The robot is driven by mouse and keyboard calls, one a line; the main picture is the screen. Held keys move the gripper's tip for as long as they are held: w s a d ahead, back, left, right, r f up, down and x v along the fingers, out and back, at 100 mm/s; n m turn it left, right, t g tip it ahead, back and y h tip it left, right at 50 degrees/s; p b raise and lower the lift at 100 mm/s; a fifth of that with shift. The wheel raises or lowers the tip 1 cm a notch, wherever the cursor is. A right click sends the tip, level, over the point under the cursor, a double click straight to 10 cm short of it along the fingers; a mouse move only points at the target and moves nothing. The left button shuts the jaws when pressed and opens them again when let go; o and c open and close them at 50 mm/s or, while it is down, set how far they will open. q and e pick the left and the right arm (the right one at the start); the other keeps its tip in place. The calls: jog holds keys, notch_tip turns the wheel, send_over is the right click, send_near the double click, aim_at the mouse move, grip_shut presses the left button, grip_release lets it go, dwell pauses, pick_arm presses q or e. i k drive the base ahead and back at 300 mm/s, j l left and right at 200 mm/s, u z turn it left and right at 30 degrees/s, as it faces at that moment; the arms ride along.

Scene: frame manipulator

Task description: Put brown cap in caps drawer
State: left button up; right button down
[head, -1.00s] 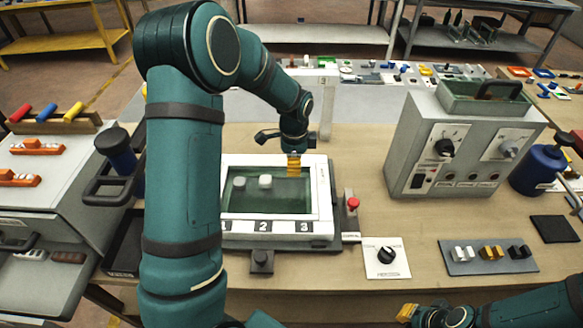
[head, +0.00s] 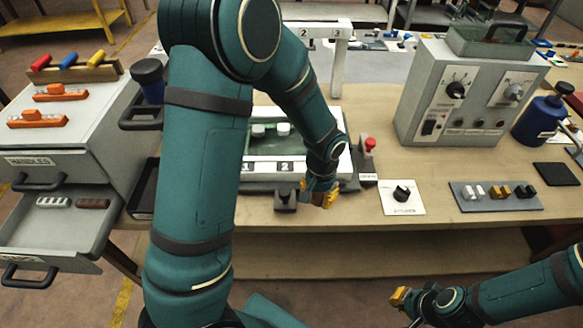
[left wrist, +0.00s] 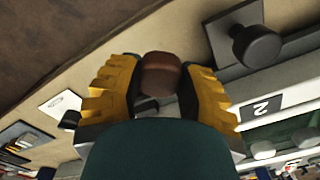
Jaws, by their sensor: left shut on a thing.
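My left gripper (head: 321,192) is shut on the brown cap (left wrist: 160,75), which sits between its yellow fingertips in the left wrist view. In the head view the gripper hangs in front of the white-framed tray, near the table's front edge; the cap is hard to make out there. An open lower drawer (head: 48,228) juts out at the left, well away from the gripper. It holds a pale ridged piece (head: 52,202) and a dark brown piece (head: 92,203); its label is too small to read. My right gripper (head: 399,297) is low at the right, its jaws unclear.
The white-framed tray (head: 262,168) holds two white pieces. A black knob block (head: 286,199) stands before it, a red button (head: 370,146) at its right. The drawer cabinet (head: 95,125) has orange handles on top. A grey control box (head: 465,105) stands right.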

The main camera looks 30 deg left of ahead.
aim_at(53, 244)
jog(key=k+j, duration=0.2)
jog(key=k, duration=0.3)
jog(key=k+j+u, duration=0.15)
jog(key=k, duration=0.2)
jog(key=k+j+u, duration=0.15)
jog(key=k, duration=0.15)
